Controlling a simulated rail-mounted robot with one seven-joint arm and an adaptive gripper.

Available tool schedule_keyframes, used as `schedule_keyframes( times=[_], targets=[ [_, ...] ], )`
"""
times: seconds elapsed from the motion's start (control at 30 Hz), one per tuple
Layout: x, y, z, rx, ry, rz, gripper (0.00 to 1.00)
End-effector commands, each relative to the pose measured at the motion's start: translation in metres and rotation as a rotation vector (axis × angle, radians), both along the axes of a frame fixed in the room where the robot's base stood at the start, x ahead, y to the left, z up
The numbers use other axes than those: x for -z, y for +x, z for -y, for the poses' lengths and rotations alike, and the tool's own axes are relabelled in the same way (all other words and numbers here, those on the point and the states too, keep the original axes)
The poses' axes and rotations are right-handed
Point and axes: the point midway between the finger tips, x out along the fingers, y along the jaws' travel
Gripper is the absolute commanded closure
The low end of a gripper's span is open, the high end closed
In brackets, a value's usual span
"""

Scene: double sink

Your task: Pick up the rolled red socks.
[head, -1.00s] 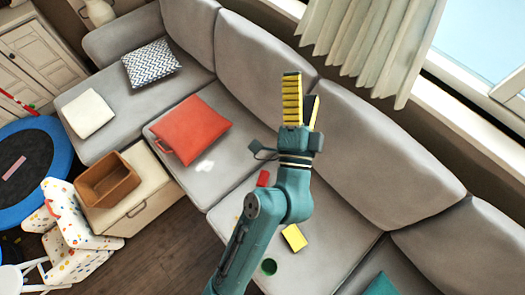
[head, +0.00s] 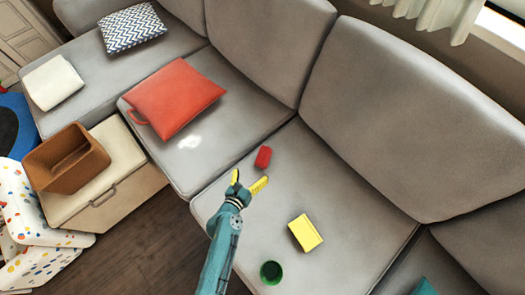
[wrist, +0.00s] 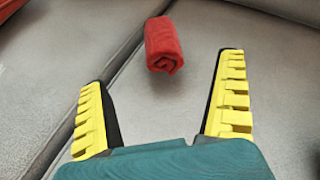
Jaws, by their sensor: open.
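The rolled red socks (head: 263,157) lie on the grey sofa seat, near the seam between two cushions. In the wrist view the red roll (wrist: 163,45) lies ahead of my fingertips, between their lines, with its spiral end facing me. My gripper (head: 250,181) is open and empty, just short of the socks on the near side. Its yellow fingers also show in the wrist view (wrist: 160,70), spread wide, with bare cushion between them. The fingers do not appear to touch the socks.
A yellow block-like thing (head: 305,233) and a green cup (head: 271,271) are on the same cushion (head: 345,215). A red pillow (head: 175,97) lies on the cushion to the left, beside a small white patch (head: 190,142). A brown basket (head: 66,158) stands on a cabinet at left. The sofa backrest (head: 400,110) rises behind.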

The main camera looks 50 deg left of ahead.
Motion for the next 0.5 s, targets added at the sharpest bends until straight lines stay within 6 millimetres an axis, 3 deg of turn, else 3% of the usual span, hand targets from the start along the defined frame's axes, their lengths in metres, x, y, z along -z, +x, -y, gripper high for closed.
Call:
schedule_keyframes(
  times=[0.13,0.37,0.5],
  targets=[
    [0.017,0.032,-0.013,0.001,0.0,0.002,0.0],
    [0.028,0.055,-0.022,-0.001,0.0,0.002,0.0],
    [0.044,0.074,-0.031,0.0,0.0,0.003,0.0]
  ],
)
